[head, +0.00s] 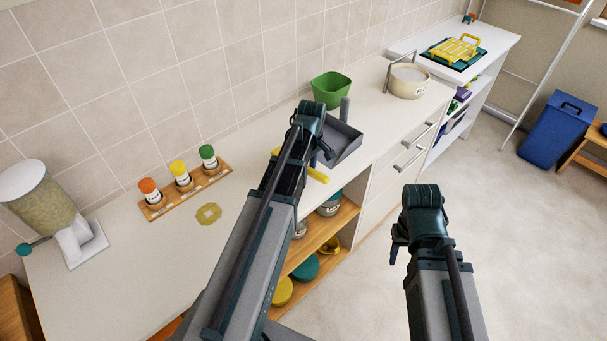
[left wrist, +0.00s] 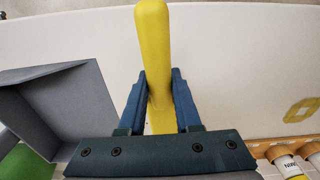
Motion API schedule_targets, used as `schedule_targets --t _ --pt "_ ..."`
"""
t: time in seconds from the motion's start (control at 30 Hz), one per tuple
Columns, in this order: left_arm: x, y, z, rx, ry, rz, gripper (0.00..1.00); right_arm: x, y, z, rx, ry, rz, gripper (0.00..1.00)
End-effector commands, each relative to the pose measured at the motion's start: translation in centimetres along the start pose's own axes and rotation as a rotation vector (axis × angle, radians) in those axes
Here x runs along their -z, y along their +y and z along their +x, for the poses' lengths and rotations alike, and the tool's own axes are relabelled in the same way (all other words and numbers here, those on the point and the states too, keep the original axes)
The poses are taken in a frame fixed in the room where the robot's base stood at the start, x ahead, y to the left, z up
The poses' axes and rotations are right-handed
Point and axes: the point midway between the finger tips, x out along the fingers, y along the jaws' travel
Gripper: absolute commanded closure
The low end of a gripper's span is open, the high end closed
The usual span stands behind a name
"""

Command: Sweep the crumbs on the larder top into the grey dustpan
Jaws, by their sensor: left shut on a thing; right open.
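The grey dustpan (head: 345,148) lies on the pale worktop (head: 115,262), with its handle pointing to the wall. It also shows at the left of the left wrist view (left wrist: 75,95). My left gripper (head: 322,158) is shut on a yellow handle (head: 317,175), just beside the dustpan. In the left wrist view the handle (left wrist: 153,45) runs between both fingers (left wrist: 158,95); no bristles show. My right gripper (head: 397,242) is open and empty, over the floor in front of the cupboards. I cannot make out any crumbs; my left arm hides part of the worktop.
A green tub (head: 331,90) stands behind the dustpan. A wooden rack (head: 190,192) of capped jars and a yellow ring-shaped mat (head: 208,213) lie left of my left arm. A grain dispenser (head: 45,205) is at far left. A cream pot (head: 408,80) stands further right.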

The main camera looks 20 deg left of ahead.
Motion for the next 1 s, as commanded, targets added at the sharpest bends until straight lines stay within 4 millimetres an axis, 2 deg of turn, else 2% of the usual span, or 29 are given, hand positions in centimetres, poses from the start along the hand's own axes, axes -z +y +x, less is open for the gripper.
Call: schedule_targets --t 0.37,0.8,1.0 --pt "0.0 0.9 0.0 0.0 0.0 0.0 1.0 0.0 0.0 0.0 0.0 0.0 0.0 0.5" --pt "0.1 4.1 0.2 0.0 0.0 0.001 1.0 0.0 0.0 0.2 0.0 0.0 0.0 0.5" --pt "0.0 4.5 0.2 0.0 0.0 0.0 1.0 0.0 0.0 0.2 0.0 0.0 0.0 0.5"
